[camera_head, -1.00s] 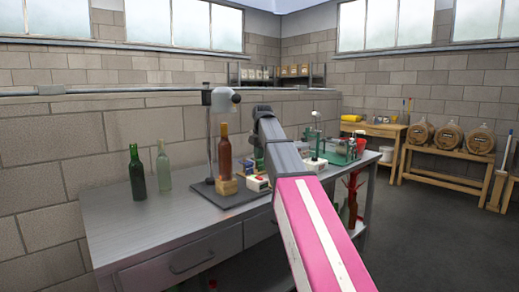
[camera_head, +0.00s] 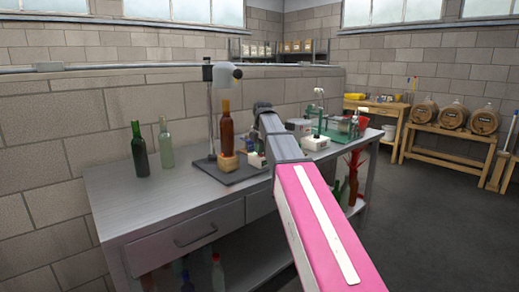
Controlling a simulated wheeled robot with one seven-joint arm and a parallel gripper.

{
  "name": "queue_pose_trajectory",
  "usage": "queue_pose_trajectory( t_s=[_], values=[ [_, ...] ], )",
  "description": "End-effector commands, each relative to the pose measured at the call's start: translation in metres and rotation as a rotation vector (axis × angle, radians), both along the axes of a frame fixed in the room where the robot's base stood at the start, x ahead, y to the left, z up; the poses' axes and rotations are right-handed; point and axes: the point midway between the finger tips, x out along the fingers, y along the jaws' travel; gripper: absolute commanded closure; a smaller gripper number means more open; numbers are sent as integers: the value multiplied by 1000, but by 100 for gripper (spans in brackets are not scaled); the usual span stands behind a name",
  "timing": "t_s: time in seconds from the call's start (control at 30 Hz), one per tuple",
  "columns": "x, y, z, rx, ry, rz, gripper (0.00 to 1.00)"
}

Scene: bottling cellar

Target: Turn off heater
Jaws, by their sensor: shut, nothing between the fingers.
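A bench heater stands on the metal table: a dark base plate (camera_head: 232,172), an upright post and a pale grey head (camera_head: 228,74) above a brown bottle (camera_head: 227,128). The bottle stands upright on a wooden block (camera_head: 228,161). A small pale control box (camera_head: 256,160) sits right of the block, partly hidden by my arm. My gripper (camera_head: 259,144) is above or beside this box, mostly hidden behind my dark wrist. It appears shut and empty. Contact with the box cannot be made out.
Green (camera_head: 139,150) and clear (camera_head: 166,146) bottles stand on the table's left. A second white box (camera_head: 316,143) and a green-based apparatus (camera_head: 333,132) are on the right. The table's front left is clear. Barrels (camera_head: 452,115) stand far right.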

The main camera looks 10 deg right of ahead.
Motion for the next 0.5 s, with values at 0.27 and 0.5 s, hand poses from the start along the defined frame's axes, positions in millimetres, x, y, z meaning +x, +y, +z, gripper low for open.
queue_pose_trajectory(
  t_s=[0.27, 0.5],
  values=[
    [2, 2, -9, 0, 1, 0, 100],
    [0, 1, -11, 0, 4, 0, 100]
  ],
)
